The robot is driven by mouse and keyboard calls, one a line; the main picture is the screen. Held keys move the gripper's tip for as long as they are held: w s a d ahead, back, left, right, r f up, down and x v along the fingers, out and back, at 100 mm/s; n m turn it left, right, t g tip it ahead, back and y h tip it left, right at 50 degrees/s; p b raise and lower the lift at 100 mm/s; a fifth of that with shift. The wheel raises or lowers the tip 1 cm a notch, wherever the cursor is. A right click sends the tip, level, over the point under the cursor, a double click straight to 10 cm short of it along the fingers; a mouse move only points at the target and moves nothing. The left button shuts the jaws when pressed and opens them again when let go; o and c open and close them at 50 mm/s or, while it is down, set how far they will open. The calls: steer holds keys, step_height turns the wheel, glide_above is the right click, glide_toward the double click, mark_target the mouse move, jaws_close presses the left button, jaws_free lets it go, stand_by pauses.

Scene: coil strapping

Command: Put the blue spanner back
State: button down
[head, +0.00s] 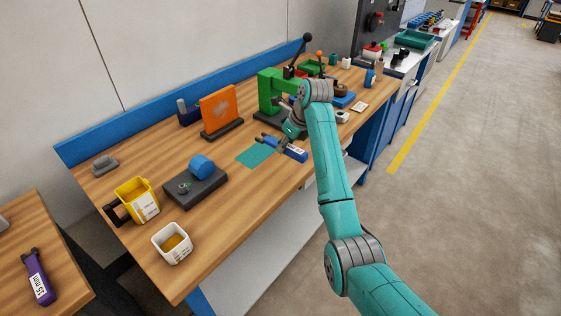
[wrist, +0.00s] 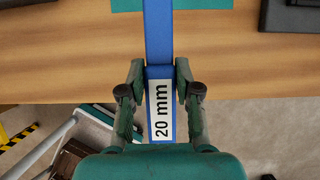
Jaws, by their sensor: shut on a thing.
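The blue spanner (head: 293,152) has a white label, which reads "20 mm" in the wrist view (wrist: 158,38). My gripper (head: 287,138) is shut on it; in the wrist view both fingers (wrist: 160,90) press on its sides at the label. The spanner is near the front edge of the wooden bench (head: 226,190), its far end pointing toward the teal mat (head: 254,153). Its far end is cut off in the wrist view. I cannot tell how high it is above the bench.
A green press (head: 270,92) stands behind the spanner. An orange panel (head: 219,110), a dark block with a blue knob (head: 202,166), a yellow bin (head: 139,200) and a white bin (head: 172,244) stand to the left. The floor (head: 470,180) is clear.

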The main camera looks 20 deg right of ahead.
mark_target(282, 167)
step_height(282, 167, down, 8)
steer(key=shift+r, duration=0.25)
steer(key=shift+f, duration=0.1)
steer(key=c, duration=0.8)
jaws_free()
steer(key=v, duration=1.2)
steer(key=shift+d, duration=0.1)
